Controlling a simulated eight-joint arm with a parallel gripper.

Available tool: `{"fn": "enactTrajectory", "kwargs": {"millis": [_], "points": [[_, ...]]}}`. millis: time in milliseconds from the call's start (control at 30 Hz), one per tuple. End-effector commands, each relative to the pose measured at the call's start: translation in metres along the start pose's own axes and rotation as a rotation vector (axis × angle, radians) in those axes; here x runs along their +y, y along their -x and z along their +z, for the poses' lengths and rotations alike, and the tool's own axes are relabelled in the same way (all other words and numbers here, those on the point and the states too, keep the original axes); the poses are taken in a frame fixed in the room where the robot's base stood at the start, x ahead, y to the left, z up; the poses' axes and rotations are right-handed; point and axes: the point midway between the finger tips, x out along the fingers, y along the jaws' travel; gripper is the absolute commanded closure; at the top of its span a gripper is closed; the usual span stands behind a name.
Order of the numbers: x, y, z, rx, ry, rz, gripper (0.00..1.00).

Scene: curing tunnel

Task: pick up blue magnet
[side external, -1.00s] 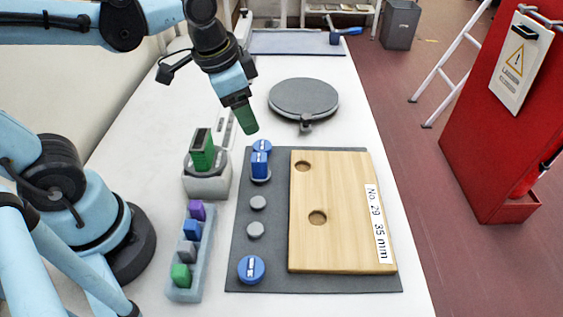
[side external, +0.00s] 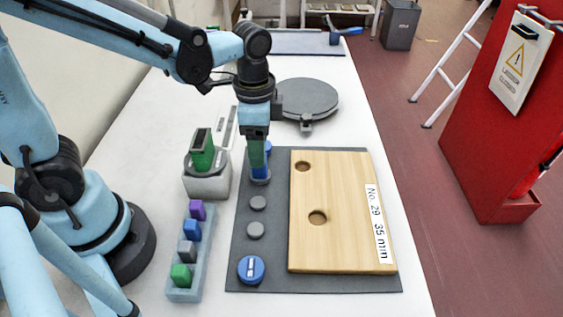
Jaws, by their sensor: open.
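A blue upright piece, which I take for the blue magnet (side external: 260,173), stands on a small grey disc on the dark mat (side external: 240,285). My gripper (side external: 258,162) points straight down with its green fingers at this piece. The gripper is open; the fingers hide the upper part of the piece, and I cannot tell whether they touch it. A round blue knob (side external: 268,147) with a white mark lies just behind, mostly hidden by the gripper. Another blue knob (side external: 251,269) lies at the mat's near left corner.
A wooden board (side external: 340,230) with two holes lies right of the gripper. A tray (side external: 184,294) of coloured blocks and a grey stand (side external: 207,186) with a green piece are left. A round grey plate (side external: 309,97) is behind.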

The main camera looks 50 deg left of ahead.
Motion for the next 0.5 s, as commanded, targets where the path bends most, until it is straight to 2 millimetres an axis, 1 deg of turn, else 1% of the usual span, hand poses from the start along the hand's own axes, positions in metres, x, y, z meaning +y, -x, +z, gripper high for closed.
{"fn": "enactTrajectory", "kwargs": {"millis": [267, 500], "points": [[0.001, -0.014, 0.0, 0.0, 0.001, 0.0, 0.36], [0.002, -0.042, 0.001, 0.001, 0.001, -0.001, 0.36]]}}
